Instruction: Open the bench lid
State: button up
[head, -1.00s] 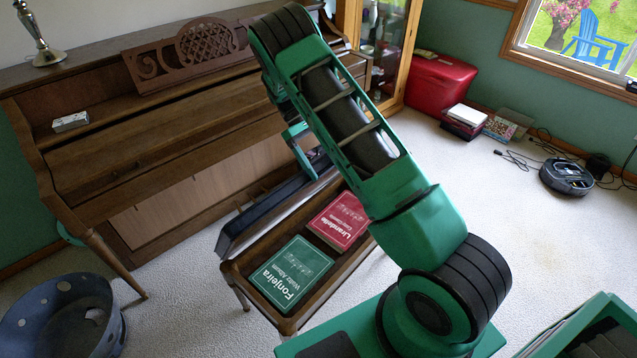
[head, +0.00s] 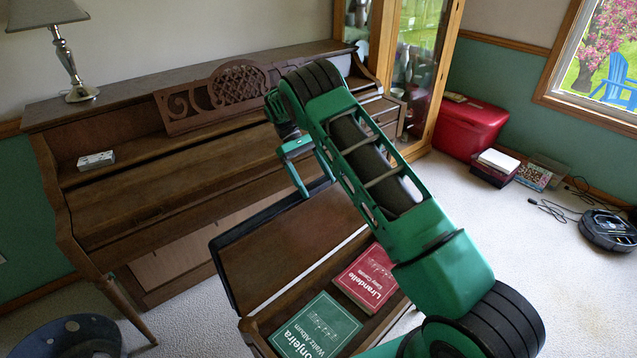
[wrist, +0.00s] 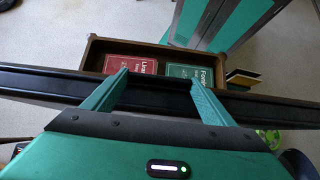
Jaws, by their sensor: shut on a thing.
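The piano bench stands before the piano with its lid (head: 290,245) raised, leaning back toward the piano, its brown underside facing the head camera. The dark padded edge of the lid (wrist: 60,84) crosses the wrist view. The bench box (wrist: 95,55) is open below, holding a red book (head: 368,278) and a green book (head: 316,327). My gripper (head: 298,172) is at the lid's upper edge in the head view. In the wrist view its fingers (wrist: 157,88) reach onto the lid edge and are shut on it; the exact contact is partly hidden.
The piano (head: 150,205) stands close behind the lid. A lamp (head: 75,70) and a small white box (head: 96,160) are on it. A dark blue basket (head: 70,338) is at lower left.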

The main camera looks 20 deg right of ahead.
jog(key=shift+w+d+f, duration=0.1)
jog(key=shift+f, duration=0.6)
jog(key=o, duration=1.5)
jog(key=shift+w+r, duration=0.25)
jog(key=shift+r, duration=0.25)
notch_tip(320, 180, up, 4)
jog(key=shift+f, duration=0.15)
jog(key=s+a+r, duration=0.5)
jog(key=a+r, duration=0.2)
jog(key=a, duration=0.3)
jog(key=shift+s+a+r, duration=0.3)
jog(key=shift+s, duration=0.05)
